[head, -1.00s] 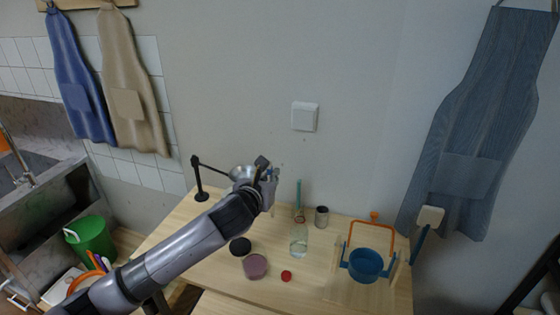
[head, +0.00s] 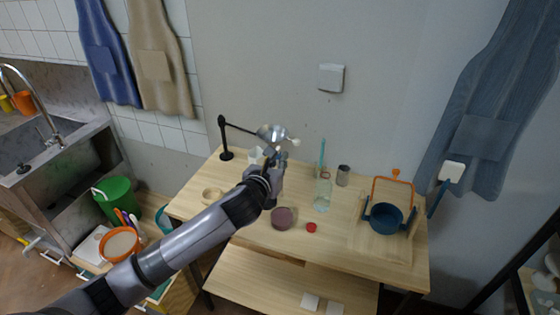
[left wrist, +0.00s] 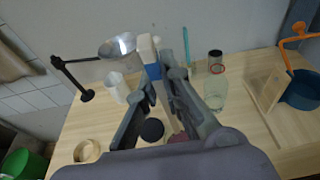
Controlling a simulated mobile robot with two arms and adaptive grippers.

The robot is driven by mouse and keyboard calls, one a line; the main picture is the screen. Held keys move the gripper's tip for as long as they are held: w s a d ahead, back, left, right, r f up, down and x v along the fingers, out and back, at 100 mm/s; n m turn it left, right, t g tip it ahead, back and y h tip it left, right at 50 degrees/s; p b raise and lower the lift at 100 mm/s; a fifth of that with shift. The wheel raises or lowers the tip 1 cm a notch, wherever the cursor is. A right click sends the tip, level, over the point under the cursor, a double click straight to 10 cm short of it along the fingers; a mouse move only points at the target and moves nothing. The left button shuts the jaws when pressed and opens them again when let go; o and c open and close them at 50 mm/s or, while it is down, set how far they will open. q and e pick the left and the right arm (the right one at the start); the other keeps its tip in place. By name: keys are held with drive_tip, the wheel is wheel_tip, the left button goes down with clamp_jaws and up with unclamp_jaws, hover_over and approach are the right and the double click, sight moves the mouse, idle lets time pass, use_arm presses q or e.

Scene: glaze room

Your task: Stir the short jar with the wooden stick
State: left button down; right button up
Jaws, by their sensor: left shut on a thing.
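My left gripper (head: 279,165) is shut on a pale stick with a blue band, which looks like the wooden stick; in the left wrist view the stick (left wrist: 148,48) stands up between the fingers (left wrist: 160,92). Its lower end is hidden by the fingers. The short jar (head: 283,218), with pinkish contents, stands on the table below and nearer than the gripper. In the left wrist view the jar (left wrist: 178,138) is mostly hidden behind the fingers. The stick appears above and apart from it. My right gripper is not in view.
On the wooden table (head: 385,262) are a clear bottle (head: 322,196), red lid (head: 311,227), dark canister (head: 343,176), black disc (left wrist: 152,130), wooden ring-shaped dish (head: 212,195) and white cup (left wrist: 115,87). A lamp (head: 226,138) stands behind. A blue pot (head: 386,218) is right.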

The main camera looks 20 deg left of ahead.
use_arm(q)
drive_tip(key=shift+s+f+b, duration=0.15)
drive_tip(key=shift+f+b, duration=0.45)
drive_tip(key=shift+f, duration=0.25)
drive_tip(key=shift+d+f+b, duration=0.1)
drive_tip(key=shift+f+b, duration=0.25)
drive_tip(key=shift+b, duration=0.05)
drive_tip(key=shift+f+b, duration=0.6)
drive_tip(key=shift+f, duration=0.6)
drive_tip(key=shift+w+f+b, duration=0.2)
drive_tip(key=shift+f+b, duration=0.3)
drive_tip(key=shift+f, duration=0.35)
drive_tip(key=shift+w+f+b, duration=0.15)
drive_tip(key=shift+f+b, duration=0.3)
drive_tip(key=shift+f, duration=0.45)
drive_tip(key=shift+w+f+b, duration=0.2)
drive_tip(key=shift+f+b, duration=0.3)
drive_tip(key=shift+f, duration=0.35)
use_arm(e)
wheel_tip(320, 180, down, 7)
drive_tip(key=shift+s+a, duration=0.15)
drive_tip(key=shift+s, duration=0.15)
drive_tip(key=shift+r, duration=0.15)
